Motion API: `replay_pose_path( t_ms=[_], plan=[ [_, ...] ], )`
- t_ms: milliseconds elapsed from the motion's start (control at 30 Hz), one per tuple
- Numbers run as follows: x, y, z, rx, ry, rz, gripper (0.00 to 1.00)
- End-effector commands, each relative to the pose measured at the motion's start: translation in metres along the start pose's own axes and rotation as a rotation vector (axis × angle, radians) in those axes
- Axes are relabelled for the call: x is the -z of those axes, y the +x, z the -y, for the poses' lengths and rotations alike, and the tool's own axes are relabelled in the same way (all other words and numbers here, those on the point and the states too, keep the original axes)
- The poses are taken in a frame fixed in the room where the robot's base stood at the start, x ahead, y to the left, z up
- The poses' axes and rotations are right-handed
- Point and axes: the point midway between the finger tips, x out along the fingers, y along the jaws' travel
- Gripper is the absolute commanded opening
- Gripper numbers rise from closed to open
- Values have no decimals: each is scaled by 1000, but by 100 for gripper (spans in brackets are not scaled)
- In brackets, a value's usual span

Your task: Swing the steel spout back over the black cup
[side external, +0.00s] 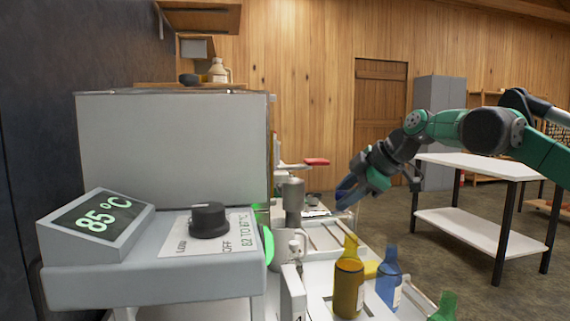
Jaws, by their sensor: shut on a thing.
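The steel spout (318,213) shows as a thin, pale metal piece reaching right from beside an upright grey cylinder (292,203). My gripper (344,197) comes in from the right, pointing down and left, with its dark blue fingertips at the spout's outer end. It is shut on the spout, though the contact is small and hard to see. A small dark round thing (313,199) sits just behind the spout; I cannot tell whether it is the black cup.
A grey evaporator (170,140) with a black dial (208,220) and an 85°C display (103,220) fills the left. A red-handled lever (316,161) stands behind the spout. Amber (348,285), blue (389,275) and green (444,306) bottles stand in front. A white table (480,165) is at right.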

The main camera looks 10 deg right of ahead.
Motion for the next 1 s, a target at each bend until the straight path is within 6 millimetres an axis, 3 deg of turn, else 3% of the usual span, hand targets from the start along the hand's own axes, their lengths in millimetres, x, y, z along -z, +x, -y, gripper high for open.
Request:
replay_pose_path(
  t_ms=[1000],
  plan=[
    [5, -14, 26, 4, -4, 1, 3]
  ],
)
